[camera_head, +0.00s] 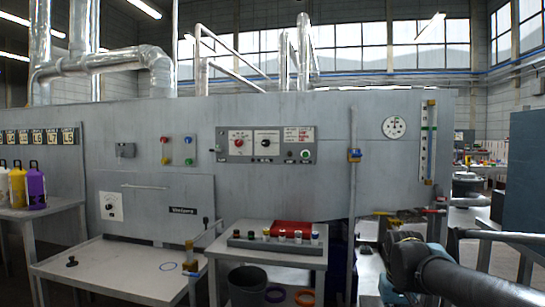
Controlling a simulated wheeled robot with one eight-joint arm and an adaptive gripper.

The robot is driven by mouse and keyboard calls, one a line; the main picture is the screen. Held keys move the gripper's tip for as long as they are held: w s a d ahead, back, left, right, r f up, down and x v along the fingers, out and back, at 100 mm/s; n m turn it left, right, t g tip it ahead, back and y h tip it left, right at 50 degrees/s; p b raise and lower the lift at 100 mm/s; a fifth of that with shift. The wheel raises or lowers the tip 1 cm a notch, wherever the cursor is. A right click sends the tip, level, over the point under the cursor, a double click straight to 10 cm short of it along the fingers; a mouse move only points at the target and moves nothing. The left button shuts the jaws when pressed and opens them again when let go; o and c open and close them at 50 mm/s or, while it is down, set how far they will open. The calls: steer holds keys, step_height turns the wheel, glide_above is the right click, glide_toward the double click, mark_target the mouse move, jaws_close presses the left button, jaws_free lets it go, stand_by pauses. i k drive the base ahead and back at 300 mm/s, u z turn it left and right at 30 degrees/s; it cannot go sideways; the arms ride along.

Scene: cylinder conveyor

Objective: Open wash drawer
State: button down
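A grey machine wall (330,110) fills the middle of the head view. A panel (155,225) low on its left has a thin horizontal bar handle (144,187), a white dial plate (112,206) and a dark label (184,210) too small to read surely. This panel looks closed; I cannot tell if it is the wash drawer. A pale flat-topped surface (110,270) juts out below it, with a black knob (72,261) and a blue ring on top. My dark arm shows at the lower right; its gripper is not visible.
A small table (280,256) with a row of capped pieces (275,238) and a red box (292,228) stands at centre. A dark bin (247,287) is under it. Yellow and purple bottles (36,186) stand on a table at far left. A vertical pipe (352,200) is right of centre.

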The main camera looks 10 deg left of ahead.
mark_target(158, 206)
steer(key=u, duration=2)
steer(key=i, duration=0.6)
steer(key=u, duration=0.75)
steer(key=i, duration=1.65)
steer(key=z, duration=0.55)
